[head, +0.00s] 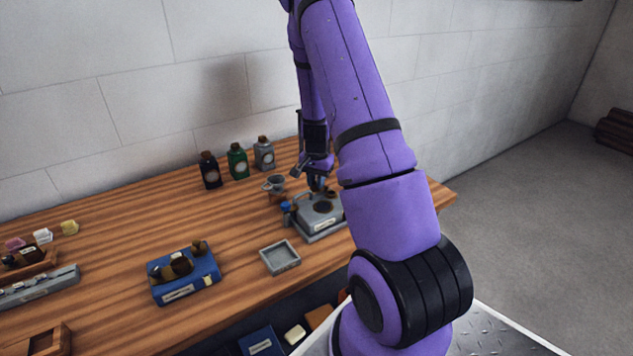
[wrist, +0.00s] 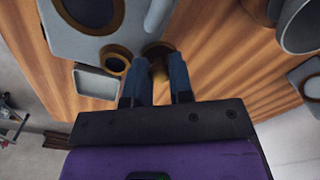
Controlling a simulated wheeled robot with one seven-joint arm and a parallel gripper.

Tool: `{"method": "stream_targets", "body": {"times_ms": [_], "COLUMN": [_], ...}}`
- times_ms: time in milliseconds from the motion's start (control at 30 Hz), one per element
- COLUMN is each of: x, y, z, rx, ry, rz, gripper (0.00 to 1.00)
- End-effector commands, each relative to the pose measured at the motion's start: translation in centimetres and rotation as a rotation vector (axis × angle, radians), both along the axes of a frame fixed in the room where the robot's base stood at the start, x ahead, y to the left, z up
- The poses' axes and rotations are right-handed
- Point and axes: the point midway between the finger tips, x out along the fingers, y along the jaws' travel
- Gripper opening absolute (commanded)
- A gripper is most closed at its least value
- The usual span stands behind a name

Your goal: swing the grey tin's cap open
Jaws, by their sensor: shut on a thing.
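The flat grey tin (head: 318,213) lies on the bench near the front right edge, with a label on its side and a dark round ring on top. In the wrist view the grey tin (wrist: 70,40) fills the upper left, with a brass ring (wrist: 115,60) at its edge. Its brass-brown cap (wrist: 158,50) shows beside that ring, between my fingers. My gripper (wrist: 158,68) is shut on this cap; it also shows from above in the head view (head: 317,184). My fingers hide part of the cap, so I cannot tell its exact angle.
Black (head: 209,170), green (head: 237,161) and grey bottles (head: 264,154) stand at the back by the wall. A grey funnel-like cup (head: 274,184) is close behind the tin. A small grey tray (head: 280,257) and a blue tin (head: 184,275) lie to the left.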

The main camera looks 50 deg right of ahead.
Motion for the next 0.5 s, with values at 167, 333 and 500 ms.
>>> {"method": "stream_targets", "body": {"times_ms": [167,333,500], "x": [0.07,0.07,0.04], "y": [-0.02,-0.02,-0.01], "z": [0.04,0.03,0.02], "rx": [-0.001,-0.001,-0.001], "ry": [-0.001,-0.001,-0.001], "rz": [-0.001,0.000,0.000], "gripper": [0.00,0.28,0.47]}}
